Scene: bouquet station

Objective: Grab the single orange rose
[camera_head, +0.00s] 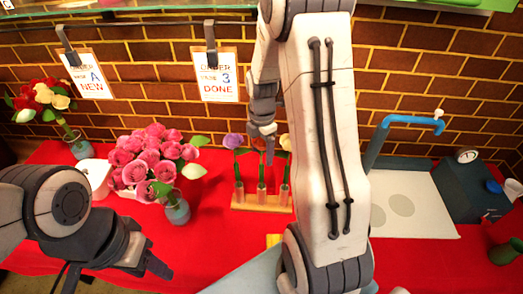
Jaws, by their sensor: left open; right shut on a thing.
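A wooden rack (248,203) on the red table holds three tubes with single flowers: a purple one (233,141) at left, the orange rose (257,144) in the middle and a cream one (285,142) at right. My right gripper (266,142) is shut at the orange rose, just below its bloom, and covers much of it. The rose's green stem runs down upright into the middle tube. My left gripper (150,262) is open and empty over the front left of the table.
A red and cream bouquet (42,98) is at far left. A white sink surface (410,205) with a blue tap (378,140) is at right. Order cards (216,77) hang behind.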

